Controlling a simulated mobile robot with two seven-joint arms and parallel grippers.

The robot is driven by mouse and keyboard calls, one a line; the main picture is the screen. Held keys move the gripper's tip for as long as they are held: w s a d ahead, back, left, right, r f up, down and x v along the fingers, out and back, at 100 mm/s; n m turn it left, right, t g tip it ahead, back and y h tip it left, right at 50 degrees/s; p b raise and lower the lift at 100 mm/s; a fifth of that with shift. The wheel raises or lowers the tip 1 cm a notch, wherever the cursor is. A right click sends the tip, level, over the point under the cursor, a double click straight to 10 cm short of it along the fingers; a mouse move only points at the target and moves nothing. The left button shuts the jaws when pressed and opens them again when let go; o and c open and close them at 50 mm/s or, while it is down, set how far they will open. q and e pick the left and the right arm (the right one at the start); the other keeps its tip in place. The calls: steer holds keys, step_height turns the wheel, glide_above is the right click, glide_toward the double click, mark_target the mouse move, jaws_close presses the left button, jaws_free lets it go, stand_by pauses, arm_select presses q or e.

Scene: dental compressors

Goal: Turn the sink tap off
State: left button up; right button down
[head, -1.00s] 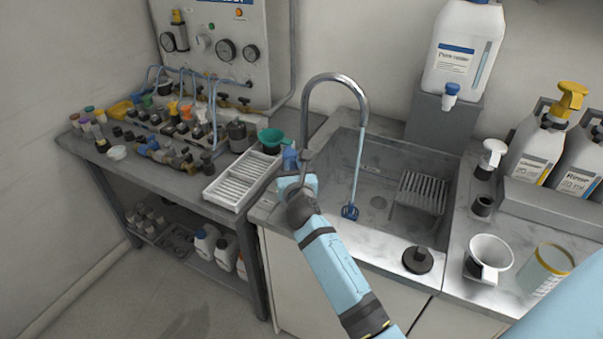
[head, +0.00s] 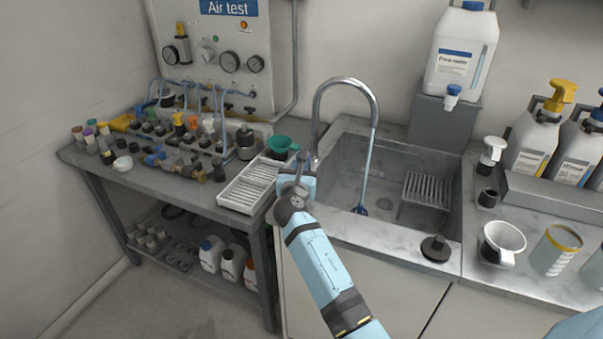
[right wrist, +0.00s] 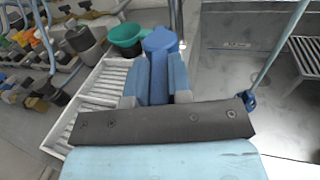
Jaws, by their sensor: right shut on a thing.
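The sink tap (head: 317,115) is a tall silver gooseneck at the sink's left rear side. Its base shows behind my gripper in the right wrist view (right wrist: 175,15). My right gripper (head: 300,178) is at the sink's left edge, beside the tap base. In the right wrist view its fingers (right wrist: 157,85) are shut around a blue handle (right wrist: 161,43) next to the tap base. The handle's lower part is hidden between the fingers. My left gripper is not in view.
The sink basin (head: 400,160) holds a grey rack (head: 426,190). A white ribbed tray (head: 248,186) and green funnel (head: 281,143) lie close left of my gripper. A black stopper (head: 436,248) stands on the front rim. Bottles and cups crowd the right counter.

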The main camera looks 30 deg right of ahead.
steer(key=shift+w+a+m+g+h+b, duration=0.2)
steer(key=shift+m+g+h, duration=0.3)
steer(key=shift+h, duration=0.1)
steer(key=shift+w+a+m+g+h+b, duration=0.15)
steer(key=shift+w+m+g+h+b, duration=0.05)
steer(key=shift+m+g+h, duration=0.35)
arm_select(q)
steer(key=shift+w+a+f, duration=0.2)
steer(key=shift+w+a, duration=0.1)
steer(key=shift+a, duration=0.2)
arm_select(e)
steer(key=shift+w+a+r+m+g+h, duration=0.1)
steer(key=shift+w+a+m+g+h, duration=0.1)
steer(key=shift+m+g+h, duration=0.45)
steer(key=c, duration=1)
jaws_free()
steer(key=shift+c, duration=0.2)
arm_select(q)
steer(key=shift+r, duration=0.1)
